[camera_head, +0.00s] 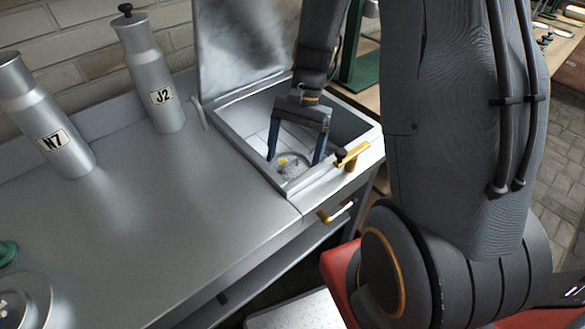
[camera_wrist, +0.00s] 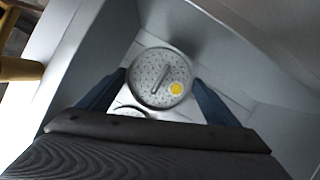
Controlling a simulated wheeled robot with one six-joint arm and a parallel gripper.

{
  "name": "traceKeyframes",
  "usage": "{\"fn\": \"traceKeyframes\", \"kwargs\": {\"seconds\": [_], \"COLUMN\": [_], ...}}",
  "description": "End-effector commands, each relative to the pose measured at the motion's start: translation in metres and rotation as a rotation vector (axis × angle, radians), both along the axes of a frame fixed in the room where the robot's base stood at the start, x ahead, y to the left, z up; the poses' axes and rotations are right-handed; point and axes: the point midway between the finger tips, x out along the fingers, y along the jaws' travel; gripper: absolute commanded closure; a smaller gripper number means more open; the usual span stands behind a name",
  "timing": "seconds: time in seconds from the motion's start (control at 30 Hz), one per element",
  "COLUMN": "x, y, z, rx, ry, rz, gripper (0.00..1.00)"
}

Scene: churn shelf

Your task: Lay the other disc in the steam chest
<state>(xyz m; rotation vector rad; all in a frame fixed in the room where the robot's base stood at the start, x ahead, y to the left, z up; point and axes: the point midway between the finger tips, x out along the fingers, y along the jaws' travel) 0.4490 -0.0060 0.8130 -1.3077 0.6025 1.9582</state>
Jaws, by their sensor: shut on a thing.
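The steam chest (camera_head: 243,155) is an open metal box set into the counter, its lid (camera_head: 240,45) raised at the back. My gripper (camera_head: 294,160) reaches down inside it, its blue fingers shut on a round speckled disc (camera_wrist: 150,68). This disc has a raised bar across the middle and a yellow spot, and lies between the fingertips in the wrist view. It also shows low in the chest in the head view (camera_head: 292,170). A second round edge (camera_wrist: 130,109) shows below it in the wrist view, mostly hidden by my gripper. I cannot tell whether the held disc touches the chest floor.
Chest walls stand close around my gripper. A brass handle with a black knob (camera_head: 352,157) sits on the front right rim. Metal bottles marked J2 (camera_head: 155,75) and N7 (camera_head: 45,115) stand at the back left.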

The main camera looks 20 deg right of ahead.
Motion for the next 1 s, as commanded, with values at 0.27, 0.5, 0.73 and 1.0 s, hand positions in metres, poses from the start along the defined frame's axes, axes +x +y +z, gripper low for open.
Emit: {"fn": "traceKeyframes", "kwargs": {"seconds": [0.27,0.5,0.73,1.0], "x": [-0.001,0.000,0.000,0.000], "y": [0.000,0.000,0.000,0.000], "z": [-0.027,-0.052,-0.053,-0.056], "rx": [0.000,0.000,-0.001,-0.001], "ry": [0.004,0.001,-0.001,-0.001], "rz": [0.001,0.000,0.000,0.000], "gripper": [0.43,0.43,0.43,0.00]}}
